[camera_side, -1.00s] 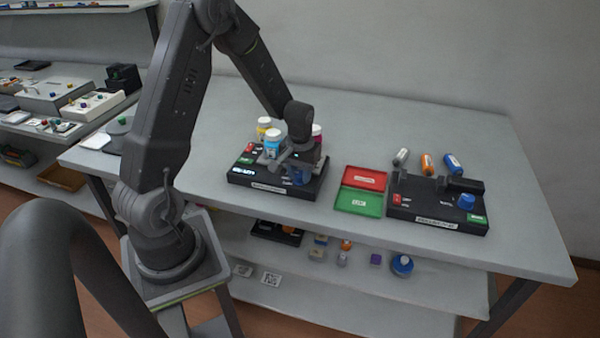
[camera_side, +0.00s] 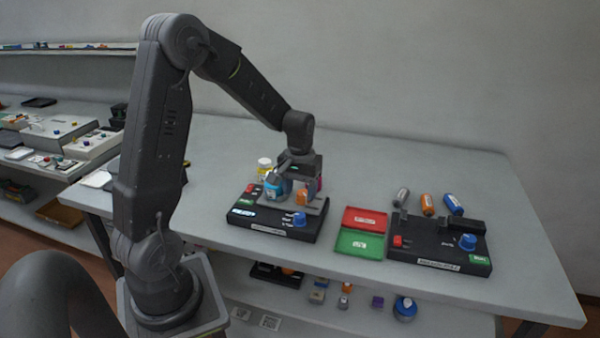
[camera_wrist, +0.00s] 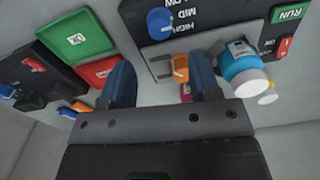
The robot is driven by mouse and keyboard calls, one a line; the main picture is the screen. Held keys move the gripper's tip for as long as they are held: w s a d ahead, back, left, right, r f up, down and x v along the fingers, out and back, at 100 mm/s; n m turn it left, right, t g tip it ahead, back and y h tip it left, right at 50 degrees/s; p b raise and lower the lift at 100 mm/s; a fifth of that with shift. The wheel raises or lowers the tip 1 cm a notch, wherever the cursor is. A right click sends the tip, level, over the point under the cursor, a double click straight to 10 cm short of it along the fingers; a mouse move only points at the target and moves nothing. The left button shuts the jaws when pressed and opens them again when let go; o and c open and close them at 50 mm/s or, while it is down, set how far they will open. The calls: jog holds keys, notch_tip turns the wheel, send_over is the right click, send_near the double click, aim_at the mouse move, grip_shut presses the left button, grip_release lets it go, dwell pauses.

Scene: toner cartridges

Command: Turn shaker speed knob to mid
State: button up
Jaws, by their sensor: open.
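The shaker is a black box (camera_side: 247,226) left of middle on the table. Its blue speed knob (camera_side: 299,219) stands on the front right of its top. In the wrist view the knob (camera_wrist: 159,21) sits beside the HIGH, MID and LOW labels; I cannot tell which one it points at. My gripper (camera_side: 293,183) is above the back part of the shaker, behind and above the knob. In the wrist view its two fingers (camera_wrist: 162,82) are spread, with nothing held between them. The knob is apart from them.
Cyan (camera_wrist: 243,68), yellow (camera_wrist: 266,97) and magenta (camera_wrist: 186,92) bottles and an orange part (camera_wrist: 180,68) are close to my fingers. Red (camera_side: 365,219) and green (camera_side: 358,243) trays lie right of the shaker. Another black device (camera_side: 420,252) with a blue knob stands further right.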

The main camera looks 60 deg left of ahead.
jog(key=shift+r, duration=2.8)
jog(key=s+d+r+m+t, duration=0.2)
jog(key=s+d+r+m, duration=0.1)
jog(key=s+d+r, duration=0.2)
jog(key=s+d+r+m+t, duration=0.3)
jog(key=s+d+r+m, duration=0.1)
jog(key=s+d, duration=0.6)
jog(key=d+r, duration=0.1)
jog(key=d, duration=0.2)
jog(key=shift+d+m+t, duration=0.2)
jog(key=shift+m+t, duration=0.1)
jog(key=shift+w, duration=0.1)
